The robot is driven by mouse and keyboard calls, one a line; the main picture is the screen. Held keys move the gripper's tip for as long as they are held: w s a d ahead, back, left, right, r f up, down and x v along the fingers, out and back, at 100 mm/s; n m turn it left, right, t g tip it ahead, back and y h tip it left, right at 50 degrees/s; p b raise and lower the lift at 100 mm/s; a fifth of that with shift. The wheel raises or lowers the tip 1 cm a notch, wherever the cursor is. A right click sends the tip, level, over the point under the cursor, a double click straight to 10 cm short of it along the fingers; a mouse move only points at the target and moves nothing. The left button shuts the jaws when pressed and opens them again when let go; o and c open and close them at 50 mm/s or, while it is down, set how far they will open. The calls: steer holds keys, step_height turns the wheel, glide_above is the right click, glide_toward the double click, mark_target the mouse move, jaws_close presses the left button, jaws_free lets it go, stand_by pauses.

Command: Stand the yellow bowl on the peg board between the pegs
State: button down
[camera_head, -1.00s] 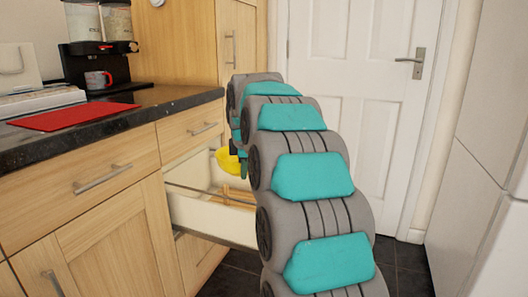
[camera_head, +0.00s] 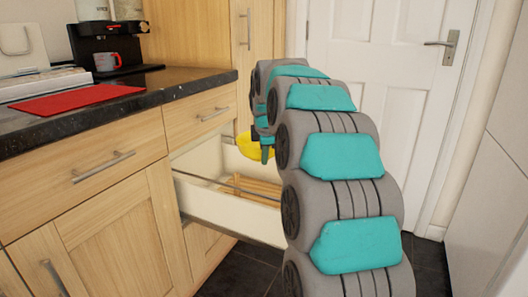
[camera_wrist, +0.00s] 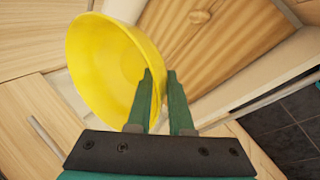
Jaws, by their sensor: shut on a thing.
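The yellow bowl (camera_head: 250,147) hangs in my gripper (camera_head: 265,154) above the open drawer, partly hidden by my arm in the head view. In the wrist view the bowl (camera_wrist: 100,62) is tilted, and my gripper (camera_wrist: 160,82) is shut on its rim, one finger inside and one outside. The wooden peg board (camera_head: 250,184) lies in the drawer. In the wrist view the board (camera_wrist: 225,40) is beyond the bowl, apart from it, with one peg (camera_wrist: 201,16) visible near the top edge. Other pegs are hidden or out of view.
The pulled-out white drawer (camera_head: 218,203) has a thin side rail (camera_head: 225,184). The dark worktop (camera_head: 150,92) above holds a red mat (camera_head: 72,99), a coffee machine (camera_head: 108,45) and a mug (camera_head: 106,62). A white door (camera_head: 385,90) stands behind.

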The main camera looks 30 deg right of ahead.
steer(key=shift+f+b, duration=1.9)
steer(key=shift+f, duration=6.95)
steer(key=c, duration=0.7)
jaws_free()
steer(key=shift+c, duration=0.2)
steer(key=shift+r, duration=0.1)
step_height(320, 180, up, 12)
steer(key=p, duration=0.5)
steer(key=shift+p, duration=0.3)
